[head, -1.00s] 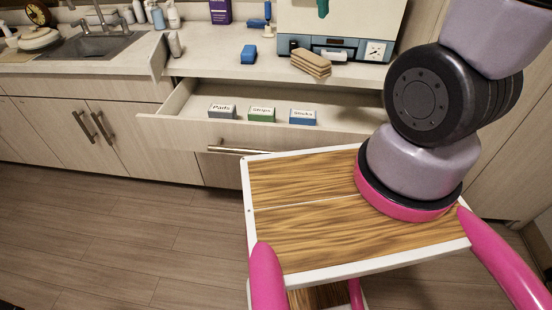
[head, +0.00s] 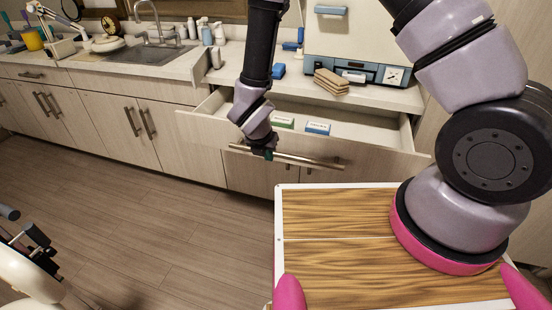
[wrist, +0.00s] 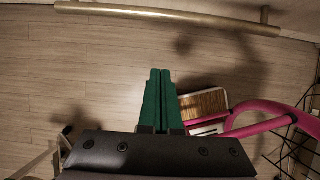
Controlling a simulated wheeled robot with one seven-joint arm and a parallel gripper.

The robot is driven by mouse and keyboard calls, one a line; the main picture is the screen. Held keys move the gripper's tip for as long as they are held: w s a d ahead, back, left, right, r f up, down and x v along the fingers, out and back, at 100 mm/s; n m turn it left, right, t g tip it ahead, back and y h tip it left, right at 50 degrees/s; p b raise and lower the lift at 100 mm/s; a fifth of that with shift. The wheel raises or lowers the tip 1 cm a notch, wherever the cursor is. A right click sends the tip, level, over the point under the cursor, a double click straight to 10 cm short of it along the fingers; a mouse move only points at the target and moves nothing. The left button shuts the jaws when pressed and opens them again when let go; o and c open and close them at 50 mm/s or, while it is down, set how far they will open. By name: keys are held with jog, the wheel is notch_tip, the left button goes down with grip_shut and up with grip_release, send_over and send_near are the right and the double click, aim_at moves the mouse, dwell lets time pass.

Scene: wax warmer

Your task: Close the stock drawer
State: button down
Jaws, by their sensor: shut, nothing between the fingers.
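The stock drawer (head: 375,153) stands pulled out under the counter, with its long bar handle (head: 310,162) across its front. Inside lie small boxes, a green one (head: 283,122) and a blue-labelled one (head: 317,128); my arm hides part of the inside. My gripper (head: 268,154) overlaps the left part of the handle in the head view. In the wrist view its green fingers (wrist: 158,75) are together and empty. There the handle (wrist: 165,14) lies beyond the fingertips with a visible gap; contact is not seen.
A sink (head: 150,55) is at the left. Closed cabinets (head: 130,128) lie below it.

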jog(key=w+d+f, duration=0.2)
jog(key=w+f, duration=0.5)
jog(key=w, duration=0.1)
jog(key=shift+d+f, duration=0.25)
jog(key=shift+f, duration=0.05)
